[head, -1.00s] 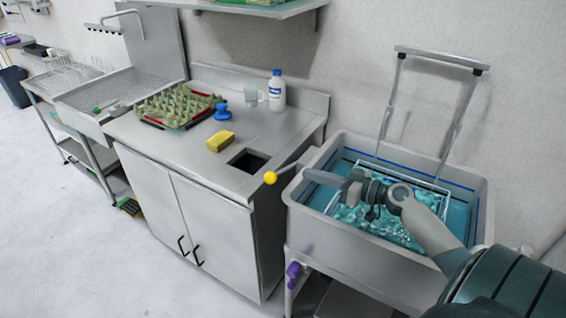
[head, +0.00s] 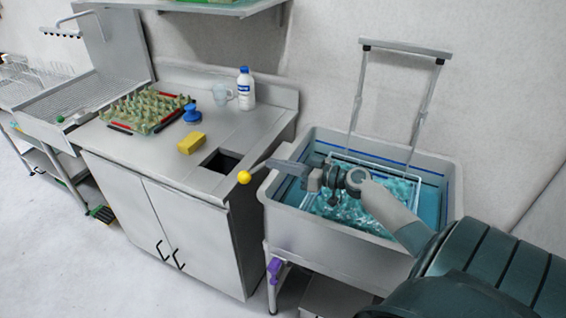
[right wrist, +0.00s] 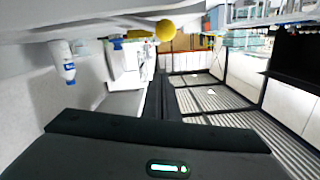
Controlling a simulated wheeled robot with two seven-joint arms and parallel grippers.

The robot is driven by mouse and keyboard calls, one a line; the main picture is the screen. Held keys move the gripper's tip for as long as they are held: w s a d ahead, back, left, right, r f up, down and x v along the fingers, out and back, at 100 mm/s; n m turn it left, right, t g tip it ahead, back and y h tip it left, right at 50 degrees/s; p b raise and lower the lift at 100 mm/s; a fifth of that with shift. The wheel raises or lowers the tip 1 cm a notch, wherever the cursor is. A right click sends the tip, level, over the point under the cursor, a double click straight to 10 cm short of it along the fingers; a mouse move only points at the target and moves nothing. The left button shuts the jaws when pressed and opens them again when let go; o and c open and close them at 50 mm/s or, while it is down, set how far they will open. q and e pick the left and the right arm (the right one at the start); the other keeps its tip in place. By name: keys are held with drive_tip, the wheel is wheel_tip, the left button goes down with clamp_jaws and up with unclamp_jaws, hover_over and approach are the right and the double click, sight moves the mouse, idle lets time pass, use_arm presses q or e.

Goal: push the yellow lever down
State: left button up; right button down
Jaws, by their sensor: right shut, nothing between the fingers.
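The yellow lever is a round yellow knob (head: 244,177) on a thin rod at the left side of the grey basin, near the counter's front right corner. My right gripper (head: 270,164) reaches in from the right over the basin. It is shut and empty, its tip just right of the knob and slightly higher in the picture, with a small gap between them. In the right wrist view the yellow knob (right wrist: 165,30) shows at the top, beyond the dark shut fingers (right wrist: 160,88). I cannot tell the gap in depth. My left gripper is not in view.
The grey basin (head: 330,232) holds teal water and a wire frame whose tall handle (head: 405,51) rises behind. The counter (head: 165,165) bears an egg tray (head: 119,126), a yellow sponge (head: 191,143), a blue-topped object (head: 192,114), a cup (head: 221,94) and a bottle (head: 245,88). A square hole (head: 222,163) is beside the knob.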

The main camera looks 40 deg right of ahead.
drive_tip(key=p, duration=0.3)
hover_over(249, 178)
drive_tip(key=d, duration=0.3)
drive_tip(key=shift+s+a+f+b, duration=0.15)
drive_tip(key=shift+a+f+b, duration=0.1)
drive_tip(key=shift+f, duration=0.5)
drive_tip(key=shift+s+a+f+b, duration=0.2)
drive_tip(key=shift+f+b, duration=0.1)
drive_tip(key=shift+f, duration=0.45)
drive_tip(key=shift+s+a+f+b, duration=0.15)
drive_tip(key=shift+a+f+b, duration=0.1)
drive_tip(key=shift+f, duration=0.5)
drive_tip(key=f+b, duration=0.1)
drive_tip(key=b, duration=0.1)
drive_tip(key=f+b, duration=0.1)
drive_tip(key=shift+s+a+f+n+b, duration=0.2)
drive_tip(key=shift+a+f+n+b, duration=0.05)
drive_tip(key=shift+a+n+b, duration=0.15)
drive_tip(key=shift+a+f+b, duration=0.15)
drive_tip(key=shift+f+b, duration=0.05)
drive_tip(key=shift+b, duration=0.35)
drive_tip(key=shift+r+n, duration=0.1)
drive_tip(key=shift+n, duration=0.2)
drive_tip(key=shift+r, duration=0.1)
